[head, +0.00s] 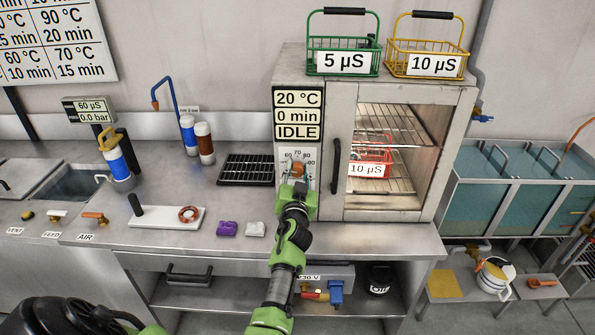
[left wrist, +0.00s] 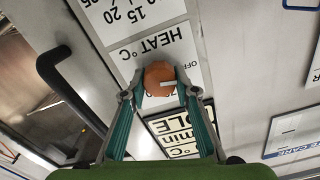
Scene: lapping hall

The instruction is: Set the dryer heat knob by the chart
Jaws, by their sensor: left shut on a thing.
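The grey dryer (head: 458,110) stands on the bench; its display (head: 298,116) reads 20 °C, 0 min, IDLE. The orange heat knob (head: 297,169) is on its front panel, partly hidden by my arm. In the left wrist view the knob (left wrist: 159,77) sits between the fingers of my left gripper (left wrist: 160,94), which is shut on it. The knob's white mark points right there, near the OFF print beside the "HEAT °C" label (left wrist: 150,47). The wall chart (head: 55,45) is cut off by the picture edge; 90 °C 20 min and 70 °C 15 min are readable. My right gripper is not in view.
A black door handle (head: 335,165) is close to the knob. A red basket (head: 372,152) labelled 10 µS is inside the dryer. Green (head: 325,58) and yellow (head: 420,62) baskets stand on top. A purple block (head: 227,228) and a pale block (head: 255,229) lie on the bench.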

